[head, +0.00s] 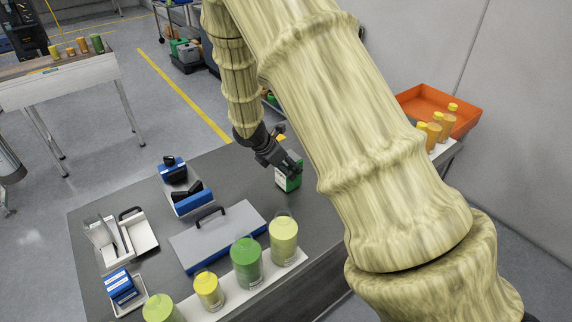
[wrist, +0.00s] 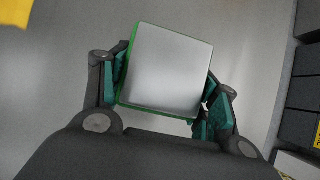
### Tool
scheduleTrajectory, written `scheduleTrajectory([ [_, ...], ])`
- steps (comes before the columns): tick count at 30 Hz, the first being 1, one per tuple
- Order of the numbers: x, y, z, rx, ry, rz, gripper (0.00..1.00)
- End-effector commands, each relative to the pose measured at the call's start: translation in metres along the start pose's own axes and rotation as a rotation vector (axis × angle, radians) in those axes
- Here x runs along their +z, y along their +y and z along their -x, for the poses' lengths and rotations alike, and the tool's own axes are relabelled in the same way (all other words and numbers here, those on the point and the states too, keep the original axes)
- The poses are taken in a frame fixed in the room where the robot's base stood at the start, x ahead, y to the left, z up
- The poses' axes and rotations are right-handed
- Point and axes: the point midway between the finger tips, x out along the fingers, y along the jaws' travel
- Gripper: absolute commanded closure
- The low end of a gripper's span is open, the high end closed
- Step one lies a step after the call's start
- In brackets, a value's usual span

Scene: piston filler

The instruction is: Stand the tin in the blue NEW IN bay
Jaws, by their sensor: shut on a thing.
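The tin is a square green can with a pale label (head: 289,180), seen over the far right part of the dark table. In the wrist view its plain silver top (wrist: 168,70) with a green edge sits tilted between the teal finger pads. My gripper (head: 283,166) is shut on the tin; it also shows in the wrist view (wrist: 165,95). I cannot tell whether the tin touches the table. No NEW IN lettering is readable in either view, so I cannot pick out the blue bay.
On the table (head: 235,165) are a blue-fronted holder (head: 194,203), a grey case with a black handle (head: 220,236), white trays (head: 142,233) and a blue stamp-like item (head: 121,288). Several green and yellow jars (head: 246,262) line the near edge. An orange tray (head: 420,97) stands right.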

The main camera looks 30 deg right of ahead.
Motion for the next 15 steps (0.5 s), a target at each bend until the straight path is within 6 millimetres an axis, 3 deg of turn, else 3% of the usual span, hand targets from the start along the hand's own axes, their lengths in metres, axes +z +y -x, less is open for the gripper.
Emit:
scheduleTrajectory([
  [10, -0.001, 0.0004, -0.0018, 0.001, -0.001, 0.0, 0.82],
  [11, -0.0015, 0.0001, -0.0023, 0.001, 0.0, 0.0, 0.38],
  [14, -0.0013, 0.0001, -0.0019, 0.001, 0.0, 0.0, 0.2],
  [15, -0.0012, 0.0001, -0.0019, 0.001, 0.0, 0.0, 0.18],
])
